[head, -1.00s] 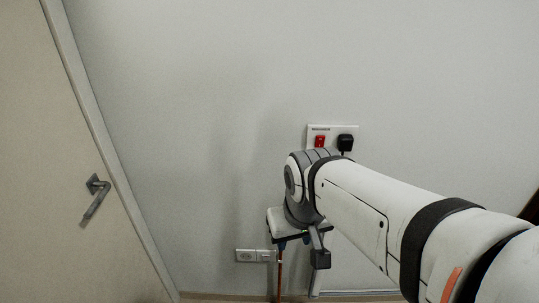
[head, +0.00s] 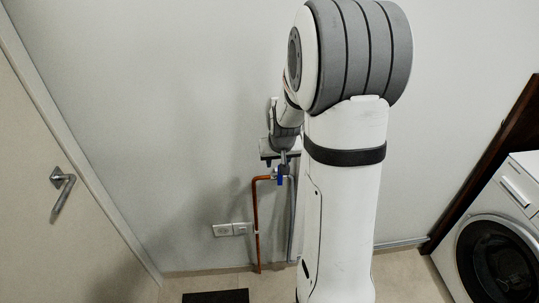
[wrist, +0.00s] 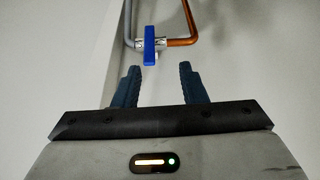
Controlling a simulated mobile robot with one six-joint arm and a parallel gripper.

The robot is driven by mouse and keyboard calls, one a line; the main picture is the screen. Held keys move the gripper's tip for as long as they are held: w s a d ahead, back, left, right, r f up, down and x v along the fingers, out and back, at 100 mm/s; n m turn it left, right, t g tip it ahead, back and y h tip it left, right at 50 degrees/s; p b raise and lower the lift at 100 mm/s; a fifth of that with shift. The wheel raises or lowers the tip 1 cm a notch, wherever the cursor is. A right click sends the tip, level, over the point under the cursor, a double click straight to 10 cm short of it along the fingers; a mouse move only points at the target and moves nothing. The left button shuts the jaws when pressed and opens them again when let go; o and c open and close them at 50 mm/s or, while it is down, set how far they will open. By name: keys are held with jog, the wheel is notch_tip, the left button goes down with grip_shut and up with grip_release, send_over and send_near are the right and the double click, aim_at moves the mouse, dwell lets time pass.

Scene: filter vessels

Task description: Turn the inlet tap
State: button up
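The inlet tap has a blue lever handle (wrist: 149,45) on a metal valve body in the wrist view. A copper pipe (wrist: 183,41) joins the valve from the right and a grey pipe (wrist: 129,22) from the left. The handle lies lengthwise, across the line of the valve. My gripper (wrist: 160,82) is open and empty, its two dark fingers apart. The handle is ahead of the fingertips, a little left of the gap's middle, not touching them. In the head view the blue handle (head: 279,179) shows small under my gripper, partly hidden by it.
A wall socket (head: 232,229) is left of the copper pipe. A door with a handle (head: 63,190) stands at the left. A washing machine (head: 497,240) stands at the right. A dark mat (head: 216,296) lies on the floor.

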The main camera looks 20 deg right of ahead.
aim_at(280, 180)
jog(key=x, duration=0.3)
jog(key=d+x, duration=0.1)
jog(key=x, duration=0.3)
jog(key=d+x, duration=0.1)
jog(key=x, duration=0.2)
jog(key=shift+w+d+p, duration=0.15)
jog(key=shift+w+p, duration=0.2)
jog(key=shift+w, duration=0.15)
jog(key=shift+c, duration=0.5)
grip_shut()
